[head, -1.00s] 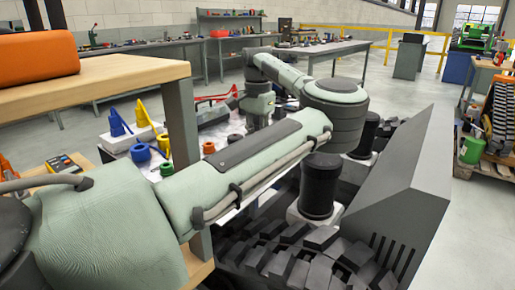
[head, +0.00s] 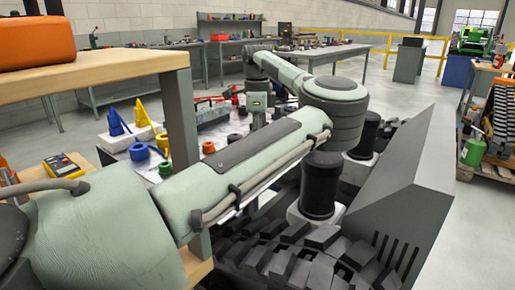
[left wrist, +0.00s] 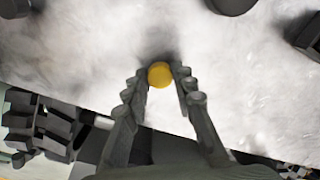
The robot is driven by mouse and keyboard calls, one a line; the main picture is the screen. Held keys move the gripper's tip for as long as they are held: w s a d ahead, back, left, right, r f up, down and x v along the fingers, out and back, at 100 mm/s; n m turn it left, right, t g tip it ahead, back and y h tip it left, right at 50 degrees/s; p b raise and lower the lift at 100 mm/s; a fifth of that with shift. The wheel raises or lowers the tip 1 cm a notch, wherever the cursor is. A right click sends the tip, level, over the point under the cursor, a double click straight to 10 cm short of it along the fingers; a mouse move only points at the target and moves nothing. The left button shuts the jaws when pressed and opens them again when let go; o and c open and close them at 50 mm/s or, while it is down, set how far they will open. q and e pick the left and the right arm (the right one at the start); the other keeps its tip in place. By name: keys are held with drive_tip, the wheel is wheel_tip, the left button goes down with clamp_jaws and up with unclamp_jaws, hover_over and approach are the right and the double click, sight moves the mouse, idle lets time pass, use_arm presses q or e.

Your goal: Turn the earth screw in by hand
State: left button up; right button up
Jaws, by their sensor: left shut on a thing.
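The earth screw shows in the left wrist view as a round yellow head (left wrist: 160,75) against a pale, mottled surface (left wrist: 110,40). My left gripper (left wrist: 160,80) is shut on it, one dark finger on each side. Only the top of the head shows, so its thread and depth are hidden. In the head view my left arm crosses the picture and its wrist points down over the bench behind; the fingers and screw are hidden there by my own arm. My right gripper is in neither view.
Dark carrier tracks (head: 290,250) and a sloped grey plate (head: 400,190) lie at the lower right. A wooden-topped table (head: 110,68) with an orange case (head: 35,42) stands close at left. Blue (head: 138,151), orange (head: 208,147) and green (head: 166,169) ring-shaped parts sit beyond my arm.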

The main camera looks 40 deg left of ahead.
use_arm(q)
drive_tip(key=m+b, duration=0.1)
drive_tip(key=m, duration=0.7)
drive_tip(key=shift+m, duration=0.4)
drive_tip(key=m+b, duration=0.1)
drive_tip(key=m, duration=0.3)
drive_tip(key=shift+m, duration=0.3)
drive_tip(key=m+b, duration=0.1)
drive_tip(key=m, duration=0.2)
drive_tip(key=shift+m, duration=0.9)
drive_tip(key=o, duration=0.9)
drive_tip(key=shift+r, duration=0.1)
drive_tip(key=shift+o, duration=0.2)
